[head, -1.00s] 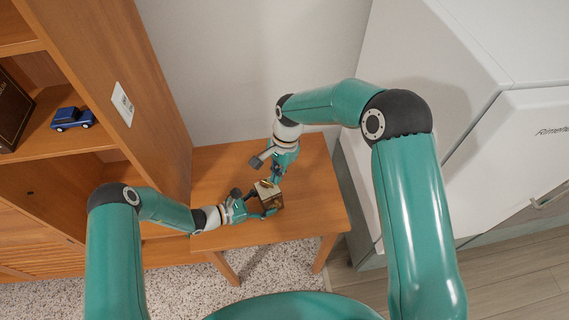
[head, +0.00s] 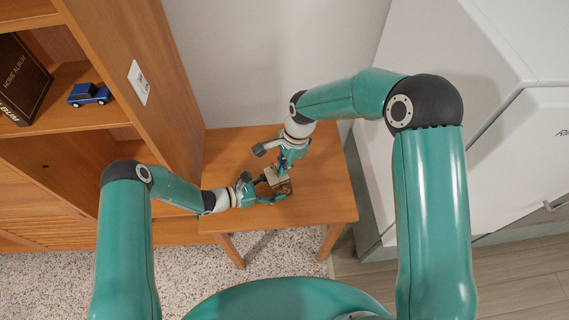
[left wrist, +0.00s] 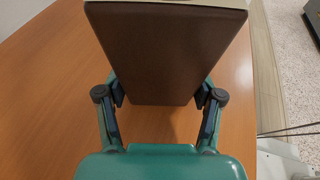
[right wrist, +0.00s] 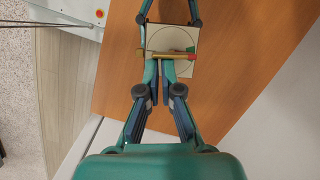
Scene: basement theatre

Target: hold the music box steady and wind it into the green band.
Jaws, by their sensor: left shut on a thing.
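The music box (head: 283,187) is a small brown box with a pale top, standing on the wooden table. In the left wrist view its dark brown side (left wrist: 170,55) fills the space between the fingers. My left gripper (head: 270,192) is shut on the box from the left. In the right wrist view the cream top (right wrist: 170,38) shows a curved line, a small green patch and a red patch at its right. A brass key bar (right wrist: 165,56) lies across it. My right gripper (right wrist: 160,66) has its fingertips close together at the bar; whether they grip it is unclear.
The wooden table (head: 325,200) is bare around the box. A wooden shelf unit (head: 160,100) stands at the left, with a blue toy car (head: 89,94) and a dark album (head: 22,80) on its shelves. A white cabinet-like unit (head: 440,90) stands close at the right.

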